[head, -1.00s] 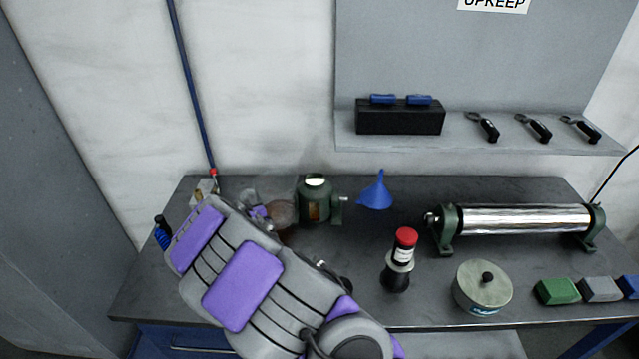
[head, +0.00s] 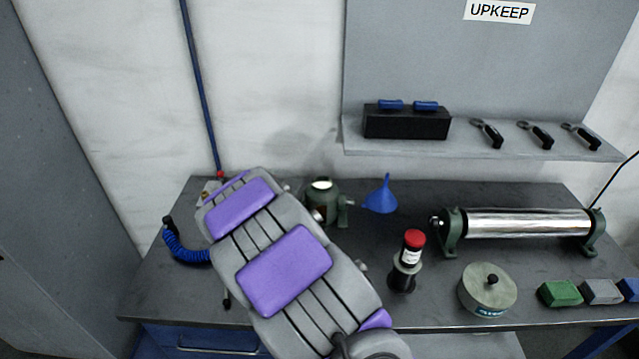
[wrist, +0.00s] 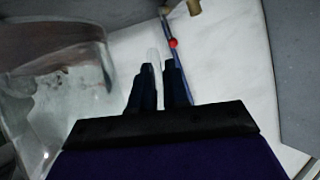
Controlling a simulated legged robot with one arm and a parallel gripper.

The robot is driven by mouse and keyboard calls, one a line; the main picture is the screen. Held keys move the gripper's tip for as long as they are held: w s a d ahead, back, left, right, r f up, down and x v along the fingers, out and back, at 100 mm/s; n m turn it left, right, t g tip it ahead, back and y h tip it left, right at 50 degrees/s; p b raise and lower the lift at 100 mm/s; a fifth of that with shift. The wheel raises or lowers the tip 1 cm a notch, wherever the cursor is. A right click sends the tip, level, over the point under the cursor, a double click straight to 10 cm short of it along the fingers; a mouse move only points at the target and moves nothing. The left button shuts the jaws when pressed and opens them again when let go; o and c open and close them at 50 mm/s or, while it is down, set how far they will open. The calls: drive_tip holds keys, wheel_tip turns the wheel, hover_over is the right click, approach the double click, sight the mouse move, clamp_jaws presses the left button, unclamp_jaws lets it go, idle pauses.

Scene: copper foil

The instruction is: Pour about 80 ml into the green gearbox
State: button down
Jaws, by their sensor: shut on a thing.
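The green gearbox (head: 324,205) stands upright on the bench in the head view, with a bright round top. My arm covers part of its left side. A clear, see-through vessel (wrist: 55,95) fills the left of the wrist view. My gripper (wrist: 158,72) is shut on a pale, narrow piece between its dark fingers, probably the vessel's handle. The wrist view is strongly rolled. In the head view my arm hides the gripper and vessel. The liquid's level and any stream cannot be made out.
A blue funnel (head: 381,196) stands right of the gearbox. A blue coiled hose (head: 185,250) is left of my arm.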

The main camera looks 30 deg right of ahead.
drive_tip(key=d+r+m, duration=0.1)
drive_tip(key=r, duration=0.1)
drive_tip(key=d+r+y, duration=0.1)
drive_tip(key=d+r, duration=0.1)
drive_tip(key=r, duration=0.1)
drive_tip(key=d+r+m+y, duration=0.1)
drive_tip(key=d+r, duration=0.1)
drive_tip(key=shift+s+d+r+m, duration=0.1)
drive_tip(key=shift+s+r+m, duration=0.05)
drive_tip(key=shift+r+m, duration=0.2)
drive_tip(key=shift+m+t+y, duration=0.4)
drive_tip(key=shift+m+y, duration=0.1)
drive_tip(key=shift+m, duration=0.25)
wheel_tip(320, 180, up, 4)
drive_tip(key=p, duration=0.6)
drive_tip(key=shift+s+d+r+p, duration=0.1)
drive_tip(key=shift+d+r+p, duration=0.05)
drive_tip(key=shift+p, duration=0.2)
drive_tip(key=d+p, duration=0.1)
drive_tip(key=d+r+m+p, duration=0.1)
drive_tip(key=p, duration=0.1)
drive_tip(key=d+r+m+y+p, duration=0.1)
drive_tip(key=p, duration=0.1)
drive_tip(key=shift+s+d+r+t, duration=0.1)
drive_tip(key=shift+s+d+t, duration=0.05)
drive_tip(key=shift+d+t, duration=0.2)
drive_tip(key=shift+d+r+m+y+p, duration=0.25)
drive_tip(key=shift+r+m+y+p, duration=0.1)
drive_tip(key=shift+m+p, duration=0.2)
drive_tip(key=shift+a, duration=0.1)
